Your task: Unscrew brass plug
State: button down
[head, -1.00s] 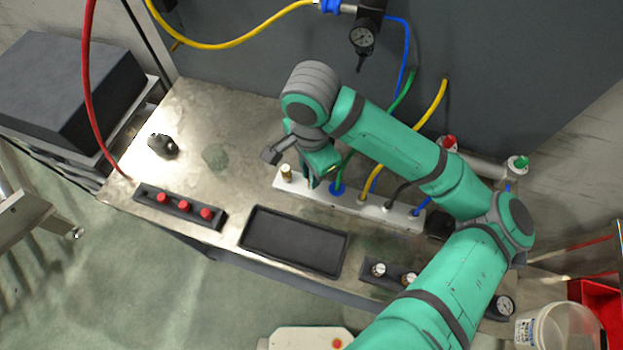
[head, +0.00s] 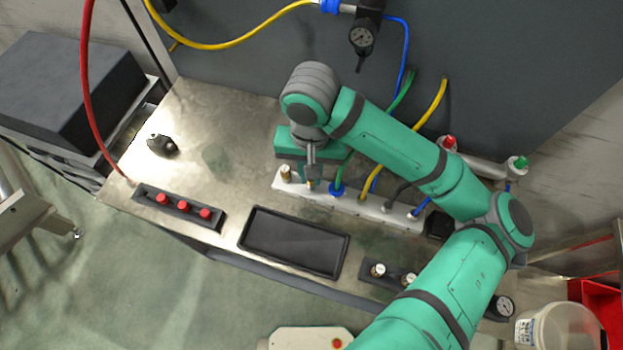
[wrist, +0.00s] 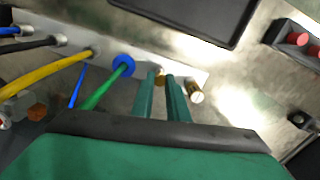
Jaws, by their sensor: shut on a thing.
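The white manifold block (head: 350,205) lies on the metal bench. One brass plug (head: 286,173) stands upright at its left end; it also shows in the wrist view (wrist: 196,92), just right of my fingers and clear of them. A second brass plug (head: 310,184) sits in the block beside it. My gripper (head: 311,179) points down over this second plug. In the wrist view my gripper (wrist: 160,82) has its two green fingers shut around the second plug, with only its brass top (wrist: 160,72) showing between the tips.
A blue fitting (head: 337,188) with a green hose stands just right of my gripper, with yellow, black and blue hoses further along. A black tray (head: 294,242) lies in front, empty. A red-button strip (head: 181,206) is at the left. The bench behind it is mostly clear.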

jog(key=n, duration=0.4)
jog(key=shift+s+n, duration=0.1)
jog(key=shift+n, duration=0.2)
jog(key=n, duration=0.6)
jog(key=shift+n, duration=0.3)
jog(key=n, duration=0.4)
jog(key=c, duration=1.9)
grip_release()
jog(key=shift+o, duration=0.2)
